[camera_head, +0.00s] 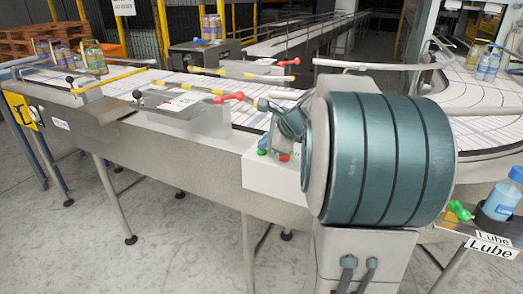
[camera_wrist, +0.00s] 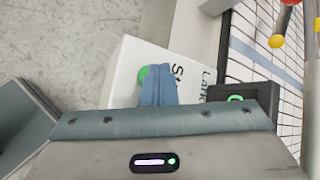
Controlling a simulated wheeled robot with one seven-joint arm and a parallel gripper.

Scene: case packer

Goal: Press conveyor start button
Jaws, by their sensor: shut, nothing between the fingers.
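The green button (camera_wrist: 144,73) sits on a white control box (camera_wrist: 122,72) in the wrist view, with black lettering partly covered beside it. My gripper (camera_wrist: 160,68) is shut and empty. Its blue fingertips overlap the right part of the green button; I cannot tell whether they touch it. In the head view the white box (camera_head: 255,177) is on the conveyor's near side, with a green button (camera_head: 262,152) and a red button (camera_head: 284,157) on it. My large teal arm link hides the box's right part.
The conveyor (camera_head: 180,122) runs behind the box, with rails and red-tipped clamps (camera_head: 236,97) above it. Bottles (camera_head: 95,57) stand at the far left. A blue bottle (camera_head: 502,195) stands in a holder labelled Lube at the right. Grey floor (camera_head: 170,230) is open at the front left.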

